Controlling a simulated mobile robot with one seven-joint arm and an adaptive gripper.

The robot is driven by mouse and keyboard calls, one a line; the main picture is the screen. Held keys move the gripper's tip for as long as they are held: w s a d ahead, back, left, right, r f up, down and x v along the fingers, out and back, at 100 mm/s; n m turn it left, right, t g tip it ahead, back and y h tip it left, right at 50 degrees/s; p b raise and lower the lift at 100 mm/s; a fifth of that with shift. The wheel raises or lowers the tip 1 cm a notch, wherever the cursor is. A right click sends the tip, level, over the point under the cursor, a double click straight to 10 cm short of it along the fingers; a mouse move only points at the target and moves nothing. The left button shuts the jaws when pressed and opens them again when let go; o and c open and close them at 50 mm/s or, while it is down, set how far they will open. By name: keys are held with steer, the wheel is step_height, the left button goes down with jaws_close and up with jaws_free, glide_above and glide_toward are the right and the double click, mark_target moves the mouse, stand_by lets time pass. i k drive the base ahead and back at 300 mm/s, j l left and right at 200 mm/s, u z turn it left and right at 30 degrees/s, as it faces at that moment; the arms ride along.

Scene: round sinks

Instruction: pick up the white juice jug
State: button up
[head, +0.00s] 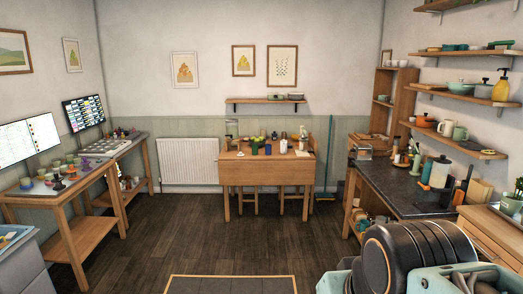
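A white jug-like container (440,172) stands upright on the dark counter (398,187) along the right wall; it is the likeliest white juice jug, but it is small here and I cannot be sure. A smaller white bottle (303,134) stands on the wooden table at the back. My arm fills the lower right corner, in front of part of the right-hand furniture. My gripper's fingers do not show, and nothing is seen held.
A wooden table (265,173) with cups and fruit stands at the back wall. Desks with monitors (29,137) line the left. Wall shelves (460,97) hang above the counter. A dark mat (230,285) lies in front. The middle floor (185,228) is clear.

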mark_target(283, 143)
steer(key=i, duration=5.05)
steer(key=i+z, duration=0.25)
steer(key=i, duration=0.45)
steer(key=i+z, duration=0.25)
steer(key=i, duration=0.45)
